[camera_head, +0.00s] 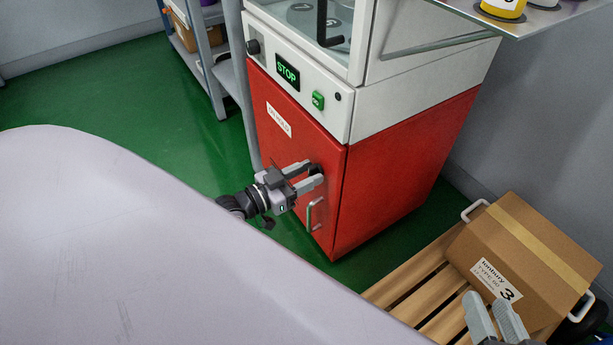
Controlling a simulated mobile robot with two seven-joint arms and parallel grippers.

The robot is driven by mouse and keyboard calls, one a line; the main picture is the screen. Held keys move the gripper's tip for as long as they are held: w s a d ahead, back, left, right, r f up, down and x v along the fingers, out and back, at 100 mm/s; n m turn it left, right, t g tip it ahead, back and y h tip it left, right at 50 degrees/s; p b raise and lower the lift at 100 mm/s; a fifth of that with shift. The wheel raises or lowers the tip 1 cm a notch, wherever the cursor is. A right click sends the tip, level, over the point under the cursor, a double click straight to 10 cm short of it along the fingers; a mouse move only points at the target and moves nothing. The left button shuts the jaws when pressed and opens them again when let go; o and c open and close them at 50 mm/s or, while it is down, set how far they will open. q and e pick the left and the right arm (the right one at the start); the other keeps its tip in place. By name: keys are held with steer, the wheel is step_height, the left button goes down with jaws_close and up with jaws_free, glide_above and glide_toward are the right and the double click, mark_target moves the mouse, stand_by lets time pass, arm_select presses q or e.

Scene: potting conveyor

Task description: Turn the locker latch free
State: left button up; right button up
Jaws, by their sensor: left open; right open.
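The red locker (272,145) forms the lower part of the white machine, with a labelled door facing me. Its dark latch (316,170) shows at the upper right of the door, partly hidden by my fingers. A light metal door handle (312,215) sits below the latch. My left gripper (315,175) is open, its two fingertips at the latch, one above and one below it. I cannot tell whether they touch it. My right gripper (497,316) is open and empty at the lower right, in front of the cardboard box.
A cardboard box (530,246) with white handles stands on a wooden pallet (405,288) right of the locker. The white machine (300,70) has a STOP display and a green button. A pale rounded surface (150,240) fills the lower left. Green floor is clear left of the locker.

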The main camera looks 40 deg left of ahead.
arm_select(q)
steer(key=shift+w, duration=0.15)
steer(key=c, duration=0.7)
